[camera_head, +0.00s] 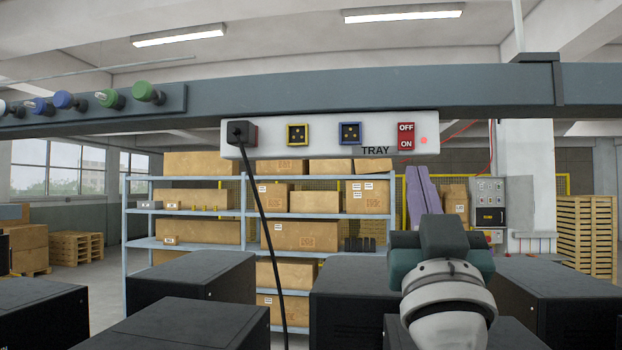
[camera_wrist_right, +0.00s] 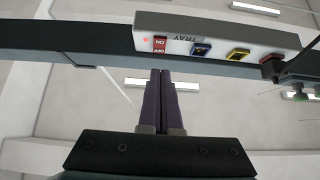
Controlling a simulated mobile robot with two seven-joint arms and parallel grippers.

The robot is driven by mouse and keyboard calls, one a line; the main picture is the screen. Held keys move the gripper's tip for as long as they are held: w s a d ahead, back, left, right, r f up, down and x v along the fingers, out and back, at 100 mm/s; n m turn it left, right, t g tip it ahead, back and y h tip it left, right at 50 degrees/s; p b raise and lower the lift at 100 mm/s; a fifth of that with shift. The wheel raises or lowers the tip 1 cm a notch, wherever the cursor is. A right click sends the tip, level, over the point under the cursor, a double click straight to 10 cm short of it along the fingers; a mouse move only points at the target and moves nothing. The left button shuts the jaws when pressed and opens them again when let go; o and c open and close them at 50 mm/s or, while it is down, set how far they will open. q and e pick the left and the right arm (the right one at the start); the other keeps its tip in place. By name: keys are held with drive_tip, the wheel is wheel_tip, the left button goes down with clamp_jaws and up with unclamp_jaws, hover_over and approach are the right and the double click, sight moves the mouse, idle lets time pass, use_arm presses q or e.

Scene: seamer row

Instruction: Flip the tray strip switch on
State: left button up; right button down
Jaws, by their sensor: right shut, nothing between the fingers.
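The white TRAY power strip (camera_head: 335,145) hangs under the grey overhead beam. Its red rocker switch (camera_head: 406,136), marked OFF above and ON below, is at the strip's right end. A small red light (camera_head: 423,140) shows beside it. I cannot tell which way the rocker is tipped. My right gripper (camera_head: 416,172) is shut and empty, its purple fingers pointing up just below the switch, apart from it. In the right wrist view the strip (camera_wrist_right: 220,45) appears upside down, with the switch (camera_wrist_right: 160,44) just beyond the fingertips (camera_wrist_right: 160,73). My left gripper is not in view.
A black plug (camera_head: 242,133) with a hanging cable fills the strip's left socket; yellow and blue sockets sit between. The grey beam (camera_head: 350,97) runs above, with green and blue knobs at left. Black boxes (camera_head: 180,322) stand below, shelves of cartons behind.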

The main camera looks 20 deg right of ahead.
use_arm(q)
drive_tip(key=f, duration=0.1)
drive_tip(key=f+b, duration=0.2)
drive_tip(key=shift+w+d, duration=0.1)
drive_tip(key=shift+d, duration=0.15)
use_arm(e)
drive_tip(key=v, duration=0.4)
drive_tip(key=shift+w+d+f, duration=0.1)
drive_tip(key=shift+w+f, duration=0.05)
drive_tip(key=shift+f, duration=0.4)
